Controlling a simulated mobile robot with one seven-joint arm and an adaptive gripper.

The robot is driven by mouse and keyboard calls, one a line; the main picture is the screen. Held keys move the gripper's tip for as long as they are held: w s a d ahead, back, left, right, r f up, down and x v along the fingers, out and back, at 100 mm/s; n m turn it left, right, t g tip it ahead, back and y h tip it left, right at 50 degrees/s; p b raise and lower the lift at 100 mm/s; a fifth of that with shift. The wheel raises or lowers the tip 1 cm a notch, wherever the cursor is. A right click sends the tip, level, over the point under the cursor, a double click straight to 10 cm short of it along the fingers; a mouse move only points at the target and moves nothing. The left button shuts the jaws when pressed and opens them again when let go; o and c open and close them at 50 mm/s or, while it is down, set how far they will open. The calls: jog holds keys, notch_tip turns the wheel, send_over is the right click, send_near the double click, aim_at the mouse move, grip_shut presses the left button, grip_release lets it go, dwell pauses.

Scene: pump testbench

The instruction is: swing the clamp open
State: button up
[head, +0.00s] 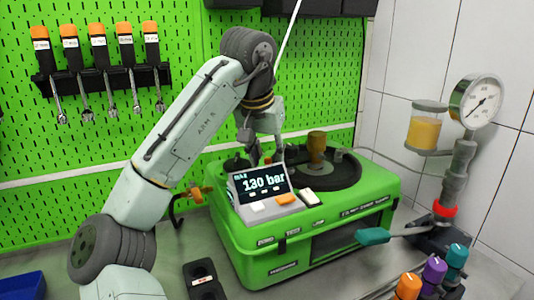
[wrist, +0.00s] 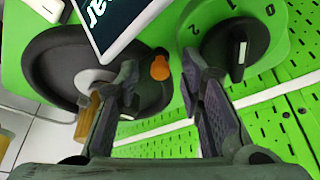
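My gripper (head: 264,156) points down over the back of the green testbench (head: 260,258), behind its display. In the wrist view my gripper (wrist: 159,62) is open, with its two fingers apart. A small orange tip (wrist: 160,68) shows between the fingers, at the rim of a black round plate (wrist: 55,55); it looks like the end of the clamp. I cannot tell whether the fingers touch it. The rest of the clamp is not clear, partly hidden by the left finger. An amber cylinder (head: 317,146) stands on the round plate (head: 340,172).
A black dial (wrist: 238,50) marked 0, 1, 2 is close to the right finger. A teal-handled lever (head: 373,236), a gauge (head: 476,102) and coloured knobs (head: 434,269) stand at right. Wrenches (head: 110,98) hang behind on the green pegboard (head: 184,47).

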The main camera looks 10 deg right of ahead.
jog(key=shift+c, duration=0.2)
grip_shut()
